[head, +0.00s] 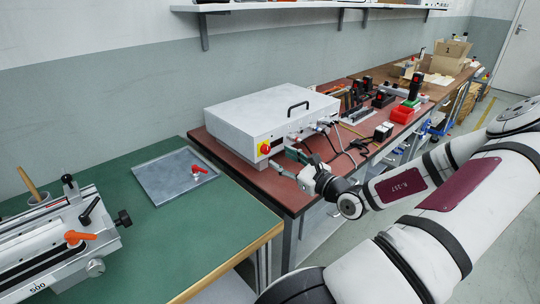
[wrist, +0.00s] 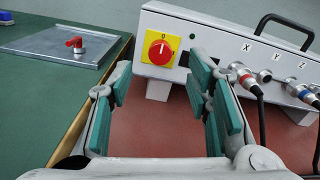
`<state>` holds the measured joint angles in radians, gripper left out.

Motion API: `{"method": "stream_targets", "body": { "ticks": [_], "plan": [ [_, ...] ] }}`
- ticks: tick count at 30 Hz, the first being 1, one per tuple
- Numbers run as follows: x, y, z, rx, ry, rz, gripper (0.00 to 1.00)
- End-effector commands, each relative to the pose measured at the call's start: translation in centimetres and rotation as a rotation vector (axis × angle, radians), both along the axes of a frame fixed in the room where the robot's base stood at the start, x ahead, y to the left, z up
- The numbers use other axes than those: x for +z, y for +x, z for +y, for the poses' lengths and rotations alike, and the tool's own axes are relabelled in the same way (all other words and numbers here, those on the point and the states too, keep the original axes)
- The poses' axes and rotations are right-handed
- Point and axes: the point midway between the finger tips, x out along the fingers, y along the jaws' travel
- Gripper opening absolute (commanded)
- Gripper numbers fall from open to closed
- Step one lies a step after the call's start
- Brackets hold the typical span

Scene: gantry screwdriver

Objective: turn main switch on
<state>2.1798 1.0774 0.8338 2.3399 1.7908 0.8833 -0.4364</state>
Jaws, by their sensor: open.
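The main switch (wrist: 160,50) is a round red knob with a white mark on a yellow plate, on the front of a white control box (wrist: 225,40). In the wrist view the mark stands roughly upright. The switch also shows in the head view (head: 265,147) at the left of the box front (head: 262,115). My gripper (wrist: 158,85) is open and empty, with its teal-padded fingers pointing at the box front. In the wrist view the switch appears between and just beyond the fingertips, apart from them. In the head view my gripper (head: 282,160) is just right of the switch.
A green table (head: 150,240) with a metal plate (head: 160,185) and red-handled valve stands at left. Cables and connectors (wrist: 255,82) stick out of the box front right of the switch. Tools and red bins (head: 402,114) sit farther along the reddish bench.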

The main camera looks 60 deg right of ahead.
Motion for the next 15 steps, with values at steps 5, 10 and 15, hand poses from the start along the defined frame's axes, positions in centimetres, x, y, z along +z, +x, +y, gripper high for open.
{"method": "stream_targets", "body": {
  "ticks": [5,10,15],
  "plan": [
    [-0.1,3.2,-0.7,0.002,0.0,-0.001,0.45],
    [-0.1,5.0,-1.2,0.001,-0.001,0.0,0.45],
    [0.0,5.6,-1.4,0.0,-0.001,0.0,0.45]
  ]
}}
